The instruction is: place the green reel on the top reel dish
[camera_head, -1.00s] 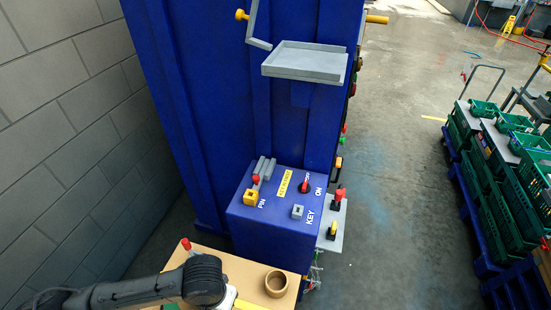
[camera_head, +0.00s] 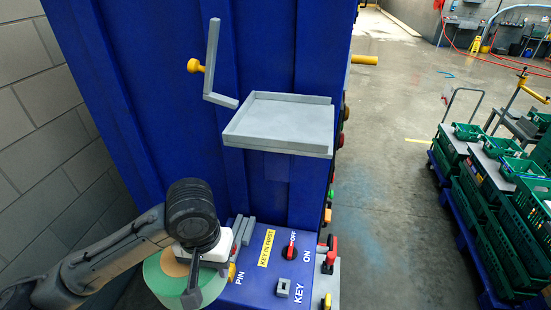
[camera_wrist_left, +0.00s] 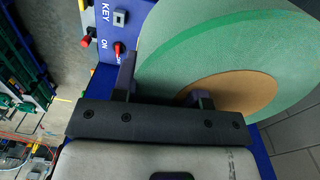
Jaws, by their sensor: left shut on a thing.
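The green reel (camera_head: 160,283) is a thick green disc with a tan core, at the lower left of the head view. My left gripper (camera_head: 192,288) is shut on its side, and the reel is off the table. In the left wrist view the green reel (camera_wrist_left: 205,45) fills the upper right, with a finger of my left gripper (camera_wrist_left: 165,88) at its tan core. A shallow grey square tray (camera_head: 280,122), the only dish-like thing in view, juts from the blue cabinet, above and right of the reel; it is empty. My right gripper is out of view.
The blue cabinet (camera_head: 270,50) stands behind, with a grey crank arm (camera_head: 212,65) and yellow knob (camera_head: 195,66) left of the tray. A blue control box (camera_head: 262,290) with switches sits below. Green crates (camera_head: 515,215) stand at right; a grey wall is left.

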